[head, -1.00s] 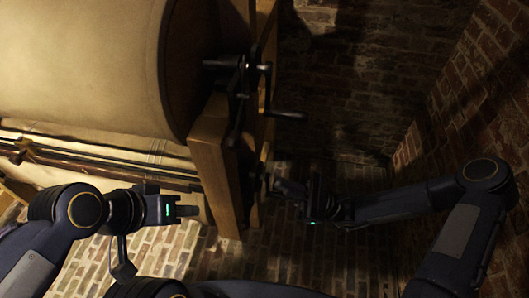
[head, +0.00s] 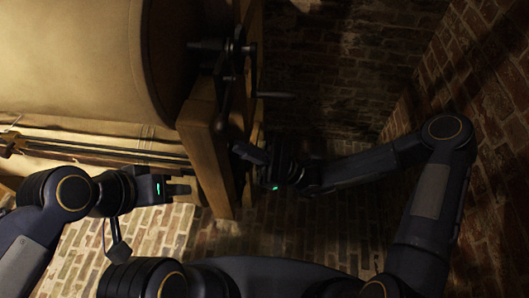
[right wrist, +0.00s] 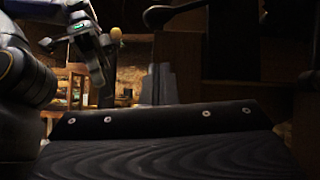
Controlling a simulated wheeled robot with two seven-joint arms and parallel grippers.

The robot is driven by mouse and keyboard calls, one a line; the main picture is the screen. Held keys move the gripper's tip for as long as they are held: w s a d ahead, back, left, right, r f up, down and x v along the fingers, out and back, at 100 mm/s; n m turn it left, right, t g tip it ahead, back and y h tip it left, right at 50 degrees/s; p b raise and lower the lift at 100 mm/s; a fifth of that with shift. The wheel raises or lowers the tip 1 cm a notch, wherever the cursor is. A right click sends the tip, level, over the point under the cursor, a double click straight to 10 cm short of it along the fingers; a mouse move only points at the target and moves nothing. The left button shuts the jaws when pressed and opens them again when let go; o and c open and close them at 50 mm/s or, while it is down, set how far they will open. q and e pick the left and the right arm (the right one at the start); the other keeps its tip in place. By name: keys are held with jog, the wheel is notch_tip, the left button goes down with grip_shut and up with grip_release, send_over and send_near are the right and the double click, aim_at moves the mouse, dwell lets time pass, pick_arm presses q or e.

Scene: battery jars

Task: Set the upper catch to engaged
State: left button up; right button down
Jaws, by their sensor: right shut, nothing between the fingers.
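Dark ironwork with levers (head: 236,48) is on the side of a wooden frame (head: 205,150), beside the end of a large pale drum (head: 80,60). I cannot tell which dark part is the upper catch, or its setting. My right gripper (head: 240,150) is shut and empty, close to the frame's dark lower part, below the ironwork; contact is unclear. My left gripper (head: 180,189) is left of the frame post, its fingers seen edge-on, so its opening is unclear. It also shows in the right wrist view (right wrist: 98,65).
A dark rod or handle (head: 273,95) sticks out right of the frame. Dark rails (head: 90,150) run below the drum. A brick wall (head: 480,130) stands at the right. A dark bolted plate (right wrist: 160,120) fills the lower right wrist view.

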aim_at(225, 130)
jog(key=r, duration=0.1)
jog(key=a+r, duration=0.1)
jog(key=r, duration=0.1)
jog(key=r+p, duration=0.1)
jog(key=r, duration=0.1)
jog(key=shift+s+a, duration=0.25)
jog(key=shift+s+r+m+t+p, duration=0.2)
jog(key=shift+r+m+t+p, duration=0.1)
jog(key=shift+m+t+p, duration=0.35)
jog(key=shift+s+r+m+t+p, duration=0.15)
jog(key=shift+r+m+t+p, duration=0.1)
jog(key=shift+m+t+p, duration=0.4)
notch_tip(225, 130, up, 6)
jog(key=s+m+t+h+p, duration=0.1)
jog(key=m+t+p, duration=0.4)
jog(key=p, duration=0.6)
jog(key=shift+s+r+m, duration=0.25)
jog(key=shift+s+m, duration=0.25)
jog(key=shift+m, duration=0.1)
jog(key=shift+r, duration=0.2)
jog(key=shift+f, duration=0.1)
